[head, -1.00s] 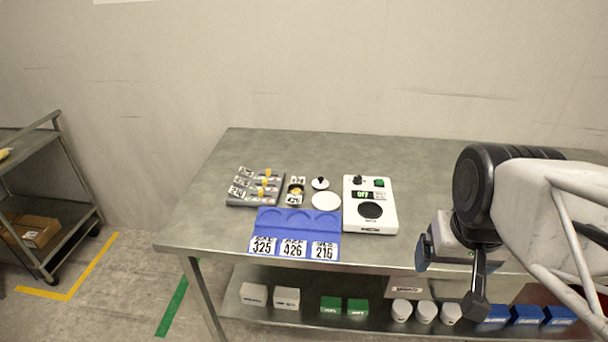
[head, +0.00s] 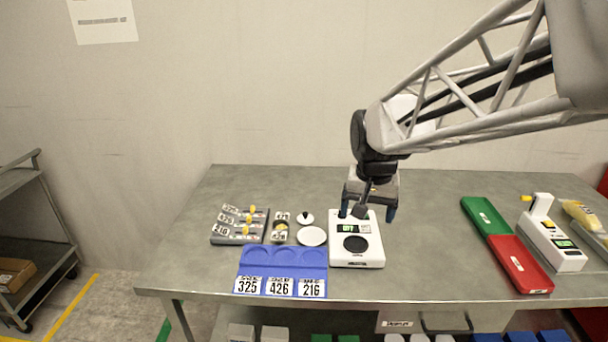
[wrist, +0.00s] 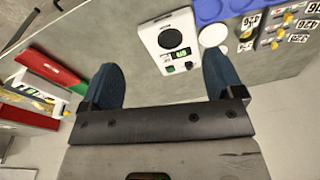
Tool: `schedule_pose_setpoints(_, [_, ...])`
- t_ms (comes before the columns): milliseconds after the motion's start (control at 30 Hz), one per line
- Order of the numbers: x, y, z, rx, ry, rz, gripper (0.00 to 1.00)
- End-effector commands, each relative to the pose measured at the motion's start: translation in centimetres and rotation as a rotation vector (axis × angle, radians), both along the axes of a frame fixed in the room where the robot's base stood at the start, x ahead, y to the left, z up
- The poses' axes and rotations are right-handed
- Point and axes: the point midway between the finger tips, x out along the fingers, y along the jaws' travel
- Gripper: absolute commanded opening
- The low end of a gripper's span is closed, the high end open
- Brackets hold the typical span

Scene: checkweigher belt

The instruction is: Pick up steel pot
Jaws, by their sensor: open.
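I cannot make out a clear steel pot in any view. The closest small things in the head view are a white round piece with a black knob (head: 305,218), a white disc (head: 312,236) and a small dark piece with number labels and a yellow top (head: 280,228). The white disc also shows in the wrist view (wrist: 213,33). My gripper (head: 367,213) points down at the back end of a white device with a black round plate (head: 356,244), to the right of these pieces. Its blue fingers are apart and empty in the wrist view (wrist: 161,85).
A blue tray with number cards (head: 284,257) lies at the front, and a grey block with yellow tabs (head: 240,225) at left. Green (head: 486,215) and red (head: 520,263) trays and another white device (head: 551,240) stand at right. The table's back left is clear.

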Motion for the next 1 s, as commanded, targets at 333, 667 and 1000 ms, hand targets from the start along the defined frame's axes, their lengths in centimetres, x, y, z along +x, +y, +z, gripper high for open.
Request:
schedule_pose_setpoints(333, [7.9, 5.0, -3.1, 0.007, 0.039, -0.053, 0.87])
schedule_pose_setpoints(667, [14.5, 10.4, -7.3, 0.009, 0.073, -0.105, 0.87])
schedule_pose_setpoints(1000, [20.4, 16.5, -13.1, 0.006, 0.107, -0.16, 0.87])
